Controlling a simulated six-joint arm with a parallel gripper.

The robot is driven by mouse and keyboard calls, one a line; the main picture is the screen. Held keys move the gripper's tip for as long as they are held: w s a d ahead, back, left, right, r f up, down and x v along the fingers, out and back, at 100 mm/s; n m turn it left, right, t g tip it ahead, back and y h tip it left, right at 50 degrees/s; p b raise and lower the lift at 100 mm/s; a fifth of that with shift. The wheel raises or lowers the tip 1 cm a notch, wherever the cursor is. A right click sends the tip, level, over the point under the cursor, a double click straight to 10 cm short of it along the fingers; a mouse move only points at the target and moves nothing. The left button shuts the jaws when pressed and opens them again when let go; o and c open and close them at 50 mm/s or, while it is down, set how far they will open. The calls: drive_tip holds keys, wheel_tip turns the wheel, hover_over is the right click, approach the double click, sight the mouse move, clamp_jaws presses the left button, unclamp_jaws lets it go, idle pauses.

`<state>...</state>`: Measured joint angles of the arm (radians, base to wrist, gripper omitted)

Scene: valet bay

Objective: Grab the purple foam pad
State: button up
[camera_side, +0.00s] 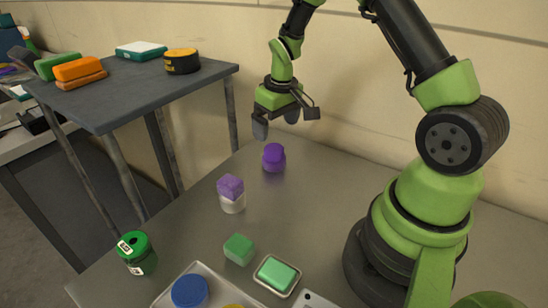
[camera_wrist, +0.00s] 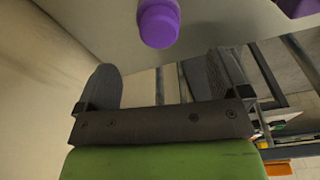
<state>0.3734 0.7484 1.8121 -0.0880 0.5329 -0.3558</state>
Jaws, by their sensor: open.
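The purple foam pad (camera_side: 230,187) is a small lilac block sitting on top of a white jar (camera_side: 233,204) on the grey table. A darker purple round-lidded container (camera_side: 273,157) stands behind it and to the right. My gripper (camera_side: 276,123) is open and empty, pointing down, above the back of the table. It is above and slightly behind the purple container, apart from it and from the pad. In the wrist view, the purple container (camera_wrist: 159,23) lies beyond the open fingers (camera_wrist: 158,75). A purple shape is cut off at the top right there, probably the pad.
A green-lidded jar (camera_side: 136,252), a green block (camera_side: 239,249), a dish (camera_side: 277,275) with a green pad, and a tray (camera_side: 172,299) with a blue round item stand nearer. A side table (camera_side: 125,85) holds coloured pads and a black-yellow tin (camera_side: 182,61). A wall is behind.

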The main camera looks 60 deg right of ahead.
sight(274, 148)
drive_tip(key=f, duration=0.6)
drive_tip(key=w+f, duration=0.1)
drive_tip(key=f, duration=0.2)
drive_tip(key=shift+d+f, duration=0.15)
drive_tip(key=shift+f, duration=0.2)
drive_tip(key=c, duration=1)
